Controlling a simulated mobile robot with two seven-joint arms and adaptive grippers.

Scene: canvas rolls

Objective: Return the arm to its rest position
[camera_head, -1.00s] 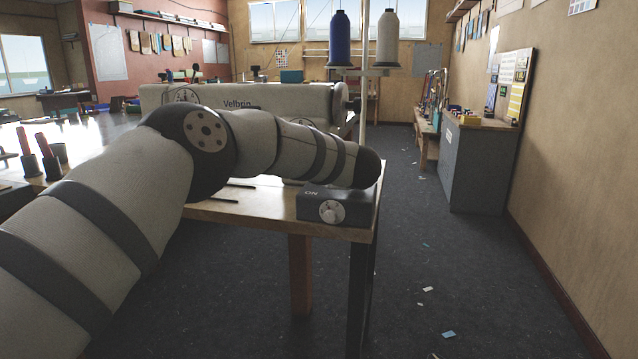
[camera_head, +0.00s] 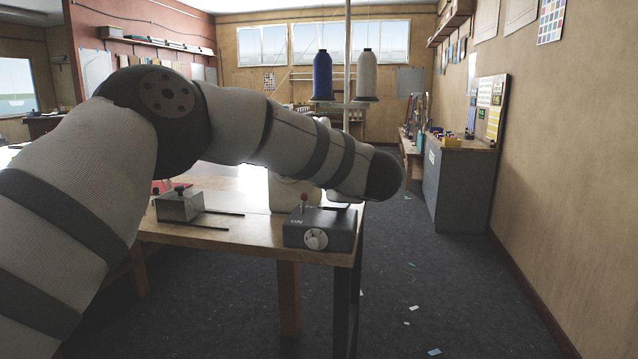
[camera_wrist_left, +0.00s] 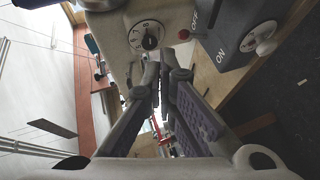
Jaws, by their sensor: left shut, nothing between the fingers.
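My left arm (camera_head: 235,122) comes in from the left in the head view and bends across the front of the sewing table. Its gripper is hidden behind the arm there. In the left wrist view my left gripper (camera_wrist_left: 156,82) has its fingers together, with nothing between them. Near the fingertips in that view is the pale sewing machine body with its numbered dial (camera_wrist_left: 146,36). My right gripper is in neither view.
A dark switch box (camera_head: 320,229) with a knob and red-tipped lever sits at the table's (camera_head: 185,233) front right corner; it also shows in the wrist view (camera_wrist_left: 236,30). Blue (camera_head: 322,76) and pale (camera_head: 367,76) thread cones stand behind. Right of the table is open floor (camera_head: 430,285).

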